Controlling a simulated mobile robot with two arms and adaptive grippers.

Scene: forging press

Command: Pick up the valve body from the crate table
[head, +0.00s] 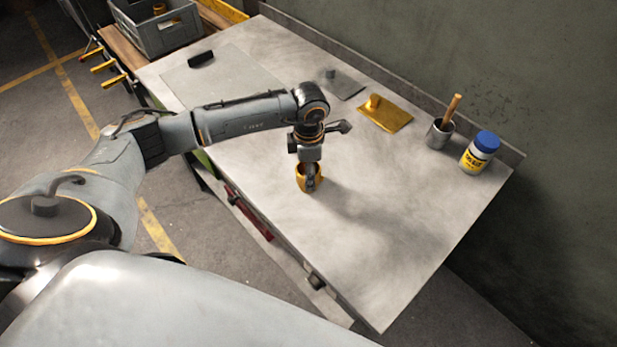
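My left gripper (311,183) points down at the near part of the grey worktable (400,240). An orange-yellow rounded piece (301,178), which may be a valve body, is right at its fingers. The fingers overlap this piece, and I cannot tell whether they are closed on it or whether it rests on the tabletop. A grey crate (160,40) stands on a wooden-topped table (125,52) at the upper left. A small yellow item (160,9) shows inside the crate, too small to name for sure. My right gripper is not in view.
At the back of the worktable are a grey plate (343,85), a yellow plate with a knob (385,112), a metal cup (440,134) with a wooden handle, and a blue-lidded jar (480,153). A black block (201,59) lies far left. The right front is clear.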

